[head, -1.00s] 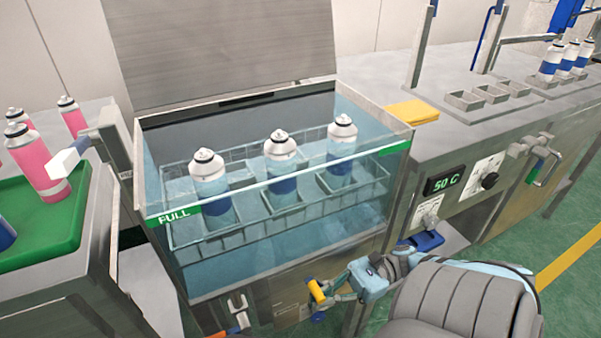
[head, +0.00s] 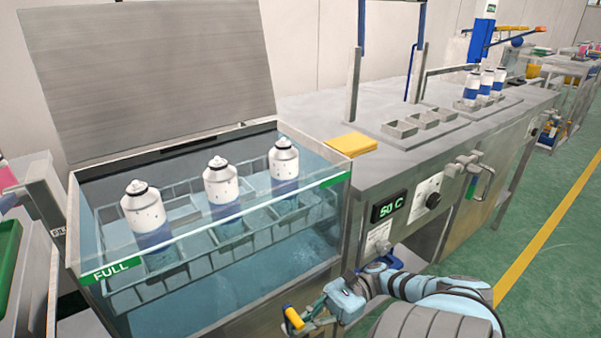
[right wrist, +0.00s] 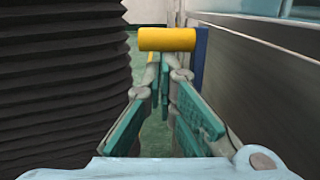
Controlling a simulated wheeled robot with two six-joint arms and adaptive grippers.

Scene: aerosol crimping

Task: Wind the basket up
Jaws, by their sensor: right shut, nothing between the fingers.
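The grey wire basket (head: 207,250) hangs in the glass-sided water tank (head: 290,262), partly under water. Three white-and-blue cans stand upright in it: left (head: 145,206), middle (head: 221,186) and right (head: 284,166). A yellow crank grip (head: 293,318) shows low at the tank's front; the rest of the crank is mostly hidden. My right gripper (head: 312,317) is beside the grip. In the right wrist view the yellow grip (right wrist: 167,39) lies across, just beyond the tips of my right gripper (right wrist: 166,72). Its fingers are shut with nothing between them. My left gripper is out of view.
The tank's lid (head: 150,75) stands open. A metal bench (head: 400,165) with a 50 C display (head: 388,208) adjoins on the right. A yellow cloth (head: 350,143) lies near the tank corner. Dark bellows (right wrist: 60,80) fill the wrist view's left. Green floor (head: 540,215) is clear at right.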

